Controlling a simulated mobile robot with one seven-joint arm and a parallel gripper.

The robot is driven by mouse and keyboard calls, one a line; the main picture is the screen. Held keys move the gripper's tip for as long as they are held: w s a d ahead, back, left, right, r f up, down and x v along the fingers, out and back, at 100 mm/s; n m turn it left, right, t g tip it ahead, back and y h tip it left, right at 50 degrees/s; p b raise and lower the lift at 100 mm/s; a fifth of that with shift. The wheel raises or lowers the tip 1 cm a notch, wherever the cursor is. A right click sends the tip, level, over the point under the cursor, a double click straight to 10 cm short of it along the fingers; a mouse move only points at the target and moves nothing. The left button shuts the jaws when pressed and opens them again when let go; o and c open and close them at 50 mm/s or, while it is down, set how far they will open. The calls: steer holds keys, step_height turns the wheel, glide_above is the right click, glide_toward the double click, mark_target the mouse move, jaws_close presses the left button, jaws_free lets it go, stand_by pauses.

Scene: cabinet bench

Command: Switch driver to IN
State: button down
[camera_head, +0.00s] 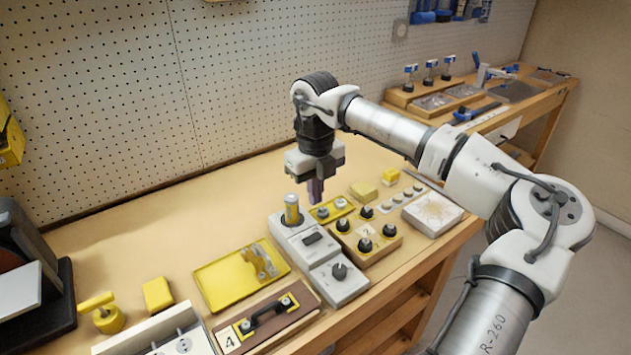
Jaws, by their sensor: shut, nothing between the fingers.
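A grey device (302,247) stands in the middle of the bench, with an upright yellow cylinder (292,210) at its back and a dark switch (312,238) on its top. A black knob (339,271) sits on the grey box at its front. I cannot read any IN marking or tell which way the switch or knob is set. My gripper (316,198) points down, shut and empty, above and slightly right of the yellow cylinder. It appears apart from the device, though its exact height is hard to judge.
A wooden block with several black knobs (364,245) is right of the device. A yellow tray (225,290) and a brown board with a black handle (268,314) are left. A pale pad (433,214) lies right. The back of the bench (190,215) is clear before the pegboard (240,70).

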mark_target(316, 234)
step_height(316, 234, down, 9)
steer(key=shift+f+p, duration=0.15)
steer(key=shift+p, duration=1.05)
